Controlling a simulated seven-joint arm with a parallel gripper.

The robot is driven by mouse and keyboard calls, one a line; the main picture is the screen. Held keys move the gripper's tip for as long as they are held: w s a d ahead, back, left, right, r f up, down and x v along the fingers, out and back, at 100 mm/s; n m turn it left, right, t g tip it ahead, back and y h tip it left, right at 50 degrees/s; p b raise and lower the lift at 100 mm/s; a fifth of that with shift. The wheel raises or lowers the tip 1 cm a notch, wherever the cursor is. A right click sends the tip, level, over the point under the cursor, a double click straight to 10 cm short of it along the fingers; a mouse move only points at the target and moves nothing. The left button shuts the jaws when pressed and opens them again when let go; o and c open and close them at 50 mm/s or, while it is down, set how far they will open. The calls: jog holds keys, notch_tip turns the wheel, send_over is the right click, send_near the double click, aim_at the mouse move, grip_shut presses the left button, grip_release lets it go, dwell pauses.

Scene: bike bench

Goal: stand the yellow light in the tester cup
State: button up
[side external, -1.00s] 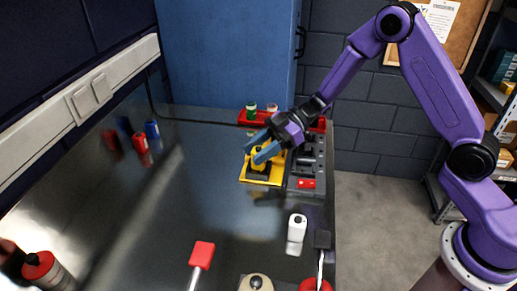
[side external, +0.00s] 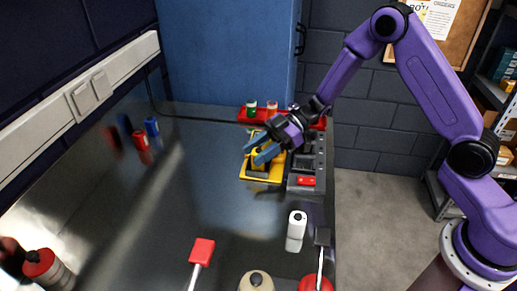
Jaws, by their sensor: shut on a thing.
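My gripper (side external: 257,153) has blue fingers and is shut on a yellow thing (side external: 256,160), which looks like the yellow light; the fingers hide much of it. It is over a yellow-edged tray (side external: 262,180) near the back right of the bench. I cannot tell whether the light touches the tray. A grey tester unit (side external: 306,166) with a red part (side external: 306,181) at its front stands just right of the tray. Its cup cannot be made out clearly.
A red rack (side external: 243,116) holding small capped items stands behind my gripper. Red-ended tools (side external: 202,251) and a red-capped bottle (side external: 40,264) are nearer. The bench (side external: 190,200) left of the tray is clear.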

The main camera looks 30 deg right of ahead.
jog(key=o, duration=0.8)
jog(key=shift+f, duration=0.1)
jog(key=shift+d, duration=0.1)
jog(key=shift+v, duration=5.45)
